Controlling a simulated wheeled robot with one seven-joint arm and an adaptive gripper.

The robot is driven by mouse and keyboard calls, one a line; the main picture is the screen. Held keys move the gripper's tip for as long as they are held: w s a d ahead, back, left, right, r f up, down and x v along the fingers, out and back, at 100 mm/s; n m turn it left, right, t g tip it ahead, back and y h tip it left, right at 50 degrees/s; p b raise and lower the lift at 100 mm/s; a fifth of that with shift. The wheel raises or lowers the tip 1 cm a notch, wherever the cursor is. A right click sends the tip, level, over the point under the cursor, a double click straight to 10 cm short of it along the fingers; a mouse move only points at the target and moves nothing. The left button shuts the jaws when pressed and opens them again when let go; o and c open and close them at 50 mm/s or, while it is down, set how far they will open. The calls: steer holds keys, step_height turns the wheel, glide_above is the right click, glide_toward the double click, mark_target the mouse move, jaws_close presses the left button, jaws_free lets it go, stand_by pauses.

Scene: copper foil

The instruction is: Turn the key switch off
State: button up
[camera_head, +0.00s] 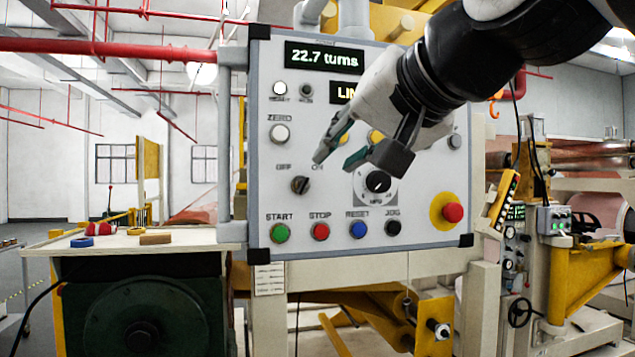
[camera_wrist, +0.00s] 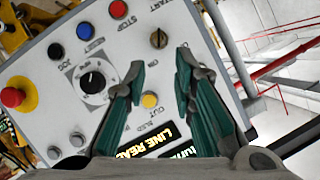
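The key switch (camera_head: 300,185) is a small dark knob on the grey control panel (camera_head: 265,160), below the OFF and ON labels. Its handle appears slanted toward the ON side, though it is small. In the wrist view the key switch (camera_wrist: 158,39) lies just beyond and between my fingertips. My gripper (camera_head: 333,162) is open and empty, with its teal-padded fingers apart. In the wrist view my gripper (camera_wrist: 160,62) points at the switch, apart from it as far as I can tell.
START (camera_head: 280,232), STOP (camera_head: 320,231), RESET (camera_head: 358,229) and JOG (camera_head: 393,227) buttons line the panel's bottom. A speed dial (camera_head: 378,181) and a red emergency button (camera_head: 453,212) are to the right. The display (camera_head: 325,57) reads 22.7 turns. A worktable (camera_head: 190,239) stands left.

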mark_target(302, 185)
steer(key=x, duration=1.1)
steer(key=shift+w+f, duration=0.25)
steer(key=shift+w, duration=0.05)
steer(key=shift+a, duration=0.1)
jaws_close()
